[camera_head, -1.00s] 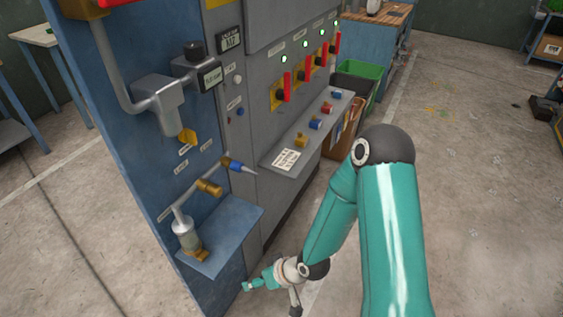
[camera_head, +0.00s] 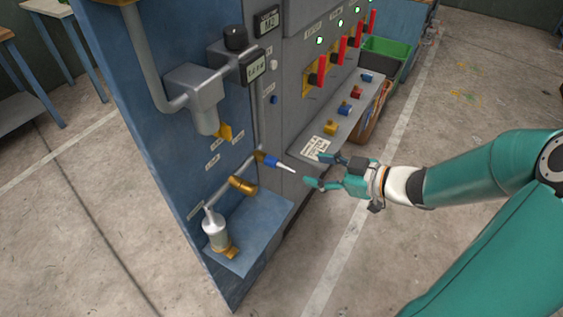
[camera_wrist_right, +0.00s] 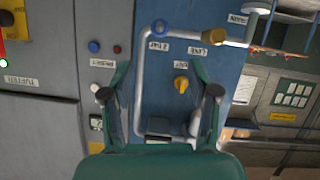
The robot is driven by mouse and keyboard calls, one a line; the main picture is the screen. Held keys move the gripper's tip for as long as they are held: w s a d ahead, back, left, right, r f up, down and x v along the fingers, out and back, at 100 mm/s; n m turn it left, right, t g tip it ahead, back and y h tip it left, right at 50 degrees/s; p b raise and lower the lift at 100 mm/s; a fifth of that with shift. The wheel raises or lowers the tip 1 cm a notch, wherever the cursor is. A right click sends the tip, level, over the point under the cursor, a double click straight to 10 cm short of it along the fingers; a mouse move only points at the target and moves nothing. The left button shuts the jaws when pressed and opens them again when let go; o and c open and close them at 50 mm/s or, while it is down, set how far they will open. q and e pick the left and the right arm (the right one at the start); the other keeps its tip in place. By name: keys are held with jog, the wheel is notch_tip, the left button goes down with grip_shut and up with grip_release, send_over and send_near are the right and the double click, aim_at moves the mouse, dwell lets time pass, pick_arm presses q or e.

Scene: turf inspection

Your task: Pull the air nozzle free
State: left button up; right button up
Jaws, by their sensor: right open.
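The air nozzle (camera_head: 277,163), blue with a pale pointed tip, sticks out from the end of a pipe on the blue panel. Its tip points right, toward my right gripper (camera_head: 317,171). That gripper is open and empty, just right of the tip, with a small gap seeming to lie between them. In the right wrist view a blue round end, seemingly the nozzle seen head-on (camera_wrist_right: 160,26), shows near the top, above and between the open fingers (camera_wrist_right: 160,92). My left gripper is not in view.
A brass fitting (camera_head: 242,184) sits on the pipe beside the nozzle. A grey shelf (camera_head: 340,125) with coloured knobs runs along the cabinet behind my gripper. Floor to the right is open.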

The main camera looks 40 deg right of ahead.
aim_at(278, 163)
jog(key=b+x, duration=0.1)
jog(key=x, duration=1.2)
jog(key=shift+w+f, duration=0.15)
jog(key=shift+w, duration=0.05)
jog(key=shift+c, duration=0.3)
grip_shut()
